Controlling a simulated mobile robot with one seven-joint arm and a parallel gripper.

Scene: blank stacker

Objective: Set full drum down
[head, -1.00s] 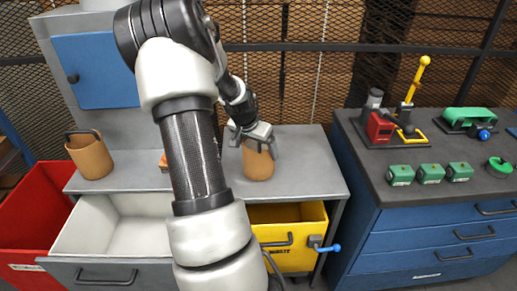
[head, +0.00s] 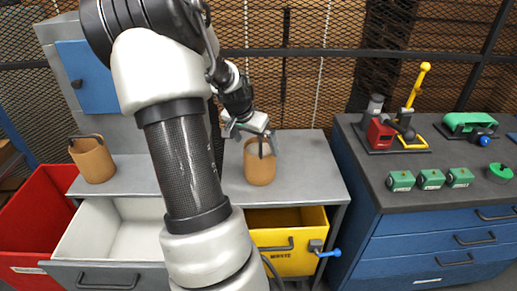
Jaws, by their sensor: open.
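A tan drum (head: 260,166) with a dark handle stands upright on the grey bench top, right of my arm, above the yellow bin. My gripper (head: 250,138) is open just above the drum, with its fingers around the upper handle area. Whether a finger still touches the handle cannot be made out. A second tan drum (head: 93,160) with a dark handle stands on the left end of the same bench. What either drum holds is not visible.
Below the bench are a red bin (head: 32,215), an open white drawer (head: 115,228) and a yellow bin (head: 288,262). A blue-drawered bench (head: 440,200) at right bears a red and yellow press, several green blocks and a green tool. Clear bench top lies right of the drum.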

